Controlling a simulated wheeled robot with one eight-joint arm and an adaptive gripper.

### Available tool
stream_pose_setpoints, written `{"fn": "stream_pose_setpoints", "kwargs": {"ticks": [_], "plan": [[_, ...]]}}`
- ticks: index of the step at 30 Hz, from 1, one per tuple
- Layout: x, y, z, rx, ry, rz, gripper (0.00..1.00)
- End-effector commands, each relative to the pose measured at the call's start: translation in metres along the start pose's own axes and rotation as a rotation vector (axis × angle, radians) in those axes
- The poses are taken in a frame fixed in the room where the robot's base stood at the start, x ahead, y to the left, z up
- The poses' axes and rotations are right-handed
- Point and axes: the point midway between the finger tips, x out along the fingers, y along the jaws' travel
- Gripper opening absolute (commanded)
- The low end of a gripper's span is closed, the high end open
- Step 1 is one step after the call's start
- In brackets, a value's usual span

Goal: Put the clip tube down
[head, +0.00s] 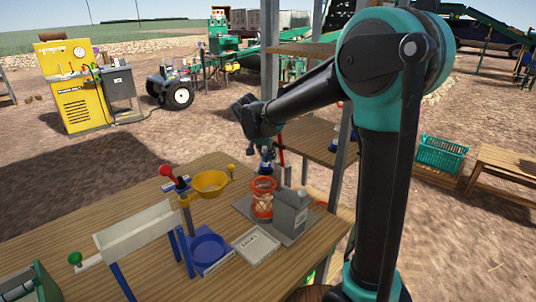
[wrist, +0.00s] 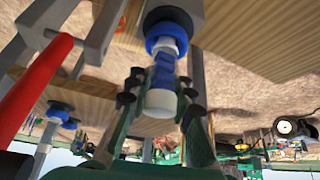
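In the wrist view, which looks upside down, the clip tube (wrist: 162,101) is a slim white piece with blue parts inside. It sits between the fingertips of my gripper (wrist: 160,97), which are close on both sides and look shut on it. A blue ring (wrist: 165,40) and a dark blue and grey round part show at its far end; I cannot tell whether they touch the tube. In the head view, my gripper (head: 267,152) is small and partly hidden by my arm, above the back right of the wooden table (head: 130,205).
An orange mesh cylinder (head: 262,197) and a grey box (head: 290,212) stand on a grey plate below my gripper. A labelled white box (head: 256,246), blue round tray (head: 208,250), yellow bowl (head: 210,183) and white chute (head: 135,230) are to the left. A red bar (wrist: 35,78) runs beside my gripper.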

Motion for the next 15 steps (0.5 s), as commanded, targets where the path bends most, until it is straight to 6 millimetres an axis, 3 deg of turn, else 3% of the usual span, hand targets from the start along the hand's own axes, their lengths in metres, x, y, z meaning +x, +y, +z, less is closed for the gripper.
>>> {"fn": "stream_pose_setpoints", "kwargs": {"ticks": [5, 15], "plan": [[-0.0002, 0.0, -0.0001, 0.0, 0.0, 0.0, 0.41], [-0.0027, 0.0, -0.0015, 0.0, 0.0, 0.0, 0.41]]}}
